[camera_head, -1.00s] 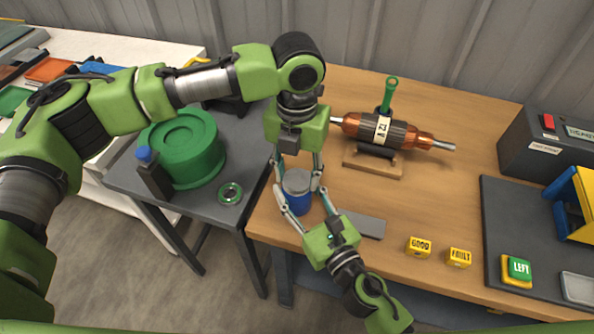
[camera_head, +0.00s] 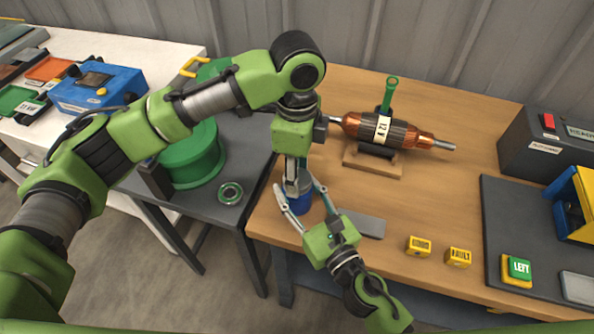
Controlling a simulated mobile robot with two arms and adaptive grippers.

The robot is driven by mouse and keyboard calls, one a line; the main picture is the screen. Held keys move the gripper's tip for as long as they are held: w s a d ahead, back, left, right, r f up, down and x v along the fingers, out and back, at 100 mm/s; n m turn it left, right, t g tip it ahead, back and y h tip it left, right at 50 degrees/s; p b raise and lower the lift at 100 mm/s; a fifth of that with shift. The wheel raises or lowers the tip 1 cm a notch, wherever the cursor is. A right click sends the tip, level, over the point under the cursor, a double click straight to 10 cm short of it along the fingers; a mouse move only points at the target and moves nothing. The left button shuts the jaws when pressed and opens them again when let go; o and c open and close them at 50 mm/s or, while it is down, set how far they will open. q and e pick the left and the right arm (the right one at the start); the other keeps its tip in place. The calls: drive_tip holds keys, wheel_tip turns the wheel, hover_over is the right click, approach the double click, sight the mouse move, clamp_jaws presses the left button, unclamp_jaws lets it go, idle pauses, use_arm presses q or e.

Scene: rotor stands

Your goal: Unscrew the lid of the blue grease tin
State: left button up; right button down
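The blue grease tin (camera_head: 299,203) stands upright near the left edge of the wooden bench, partly hidden by both grippers. Its grey lid (camera_head: 303,186) sits on top. My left gripper (camera_head: 291,189) points straight down from above, its fingers at the lid and seen nearly edge-on, one behind the other; they look shut on it. My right gripper (camera_head: 301,208) reaches in from the lower right, with one finger on each side of the tin's blue body, and looks shut on it.
A copper rotor (camera_head: 410,134) rests on a wooden stand behind the tin, with a green-handled tool upright beside it. A grey plate (camera_head: 363,226) lies right of the tin. Yellow blocks (camera_head: 419,246) and a green button (camera_head: 518,268) are farther right. A green drum (camera_head: 193,160) stands on the left table.

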use_arm(q)
drive_tip(key=n, duration=1.8)
use_arm(e)
drive_tip(key=shift+r, duration=0.1)
use_arm(q)
drive_tip(key=n, duration=0.6)
drive_tip(key=shift+r+n, duration=0.1)
drive_tip(key=shift+n, duration=0.2)
drive_tip(key=shift+w, duration=0.1)
drive_tip(key=shift+r, duration=0.2)
drive_tip(key=shift+r, duration=0.9)
